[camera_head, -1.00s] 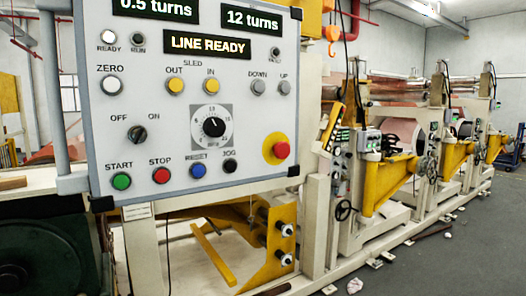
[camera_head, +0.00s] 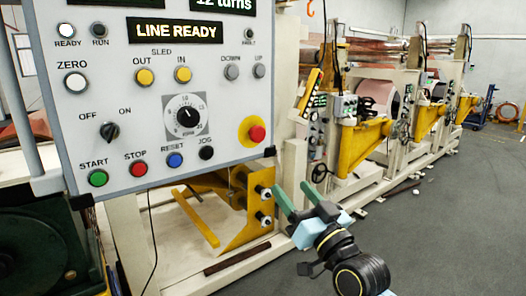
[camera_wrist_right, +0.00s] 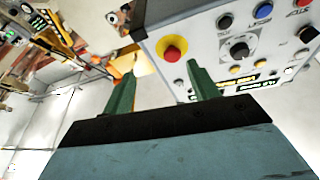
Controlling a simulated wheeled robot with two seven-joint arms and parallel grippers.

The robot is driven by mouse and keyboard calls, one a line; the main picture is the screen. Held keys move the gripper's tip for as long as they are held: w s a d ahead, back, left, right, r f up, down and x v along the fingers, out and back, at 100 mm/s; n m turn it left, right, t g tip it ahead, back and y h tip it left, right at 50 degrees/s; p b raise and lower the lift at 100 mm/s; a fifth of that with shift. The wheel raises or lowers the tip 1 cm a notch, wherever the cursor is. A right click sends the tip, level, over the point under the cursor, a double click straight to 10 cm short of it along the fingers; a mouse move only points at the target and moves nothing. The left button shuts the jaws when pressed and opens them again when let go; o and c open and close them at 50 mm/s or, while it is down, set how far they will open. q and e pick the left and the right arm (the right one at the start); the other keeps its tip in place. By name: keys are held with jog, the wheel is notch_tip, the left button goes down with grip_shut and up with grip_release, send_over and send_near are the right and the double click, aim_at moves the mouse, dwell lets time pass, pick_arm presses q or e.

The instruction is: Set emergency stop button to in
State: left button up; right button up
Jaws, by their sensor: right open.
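The emergency stop button (camera_head: 256,133) is a red mushroom head on a yellow round base, at the lower right of the grey control panel (camera_head: 215,105). It also shows in the right wrist view (camera_wrist_right: 173,53), beyond and between the fingers. My right gripper (camera_head: 297,196) has green fingers and is open and empty. It is below and to the right of the button, apart from it. In the right wrist view its two fingertips (camera_wrist_right: 161,72) stand wide apart. Whether the button is pressed cannot be told. My left gripper is not in view.
The panel also bears a green start button (camera_head: 98,178), a red stop button (camera_head: 138,169), a blue reset button (camera_head: 175,160) and a black jog button (camera_head: 206,153) close by. A yellow bracket (camera_head: 247,215) is under the panel. Open floor (camera_head: 440,230) lies to the right.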

aim_at(260, 135)
jog(key=shift+y, duration=0.3)
jog(key=w+a+r, duration=0.2)
jog(key=w, duration=0.1)
jog(key=w+a+r+p, duration=0.1)
jog(key=w+a+r, duration=0.1)
jog(key=w+r, duration=0.1)
jog(key=w+a+r+p, duration=0.1)
jog(key=w+a+r, duration=0.1)
jog(key=w+r, duration=0.1)
jog(key=shift+w+a+r, duration=0.2)
jog(key=shift+w+a, duration=0.1)
jog(key=shift+a, duration=0.05)
jog(key=shift+c, duration=0.2)
grip_shut()
jog(key=shift+d, duration=0.15)
